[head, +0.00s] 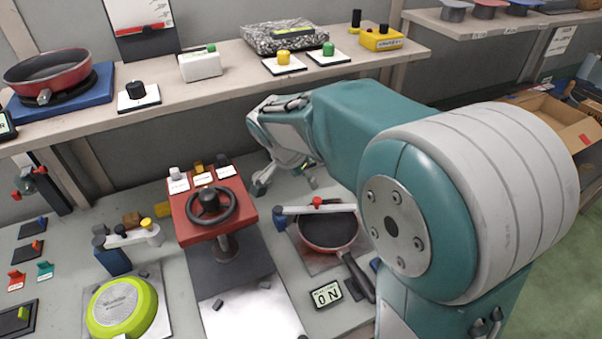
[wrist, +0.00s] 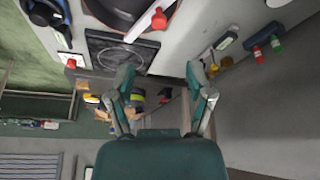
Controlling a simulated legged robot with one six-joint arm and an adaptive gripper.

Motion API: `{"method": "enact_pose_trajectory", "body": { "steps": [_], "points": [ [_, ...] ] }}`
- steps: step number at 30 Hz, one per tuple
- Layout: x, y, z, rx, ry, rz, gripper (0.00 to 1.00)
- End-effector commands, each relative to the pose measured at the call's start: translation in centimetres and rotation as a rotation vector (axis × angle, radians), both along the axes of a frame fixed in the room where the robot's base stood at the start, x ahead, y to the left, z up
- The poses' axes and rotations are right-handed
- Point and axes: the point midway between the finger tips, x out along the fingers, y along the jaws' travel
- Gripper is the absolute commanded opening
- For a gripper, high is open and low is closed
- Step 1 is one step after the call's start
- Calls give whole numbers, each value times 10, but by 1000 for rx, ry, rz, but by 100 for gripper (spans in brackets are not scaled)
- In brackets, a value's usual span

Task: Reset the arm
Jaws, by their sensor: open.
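My gripper (head: 285,180) hangs above the back of the workbench, behind the red pan (head: 328,232), partly hidden by my own arm links. In the wrist view my gripper (wrist: 160,75) has its two teal-tipped fingers spread wide, with nothing held between them. A grey swing bar (head: 318,209) with a red knob (head: 317,202) reaches across the red pan. In the wrist view a white bar (wrist: 143,24) with a red knob (wrist: 158,20) crosses a dark pan (wrist: 117,8). Another bar (head: 130,237) stands behind the upside-down green pan (head: 123,308). I cannot tell which bar the task means.
A red stand with a black handwheel (head: 210,206) is left of my gripper. A display reading "ON" (head: 325,294) lies by the red pan's handle. The upper shelf (head: 215,85) holds another pan (head: 47,70) and several knobs. A cardboard box (head: 555,122) stands right.

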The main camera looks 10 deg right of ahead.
Motion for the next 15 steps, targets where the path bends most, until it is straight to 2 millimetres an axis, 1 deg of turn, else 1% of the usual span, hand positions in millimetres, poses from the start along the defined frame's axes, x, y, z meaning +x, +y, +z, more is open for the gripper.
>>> {"method": "enact_pose_trajectory", "body": {
  "steps": [5,8,11,15],
  "points": [
    [0,0,0,0,0,1,67],
    [-6,-2,5,4,2,23,67],
    [-22,-6,18,16,6,85,67],
    [-54,-12,37,33,13,216,67]
  ]
}}
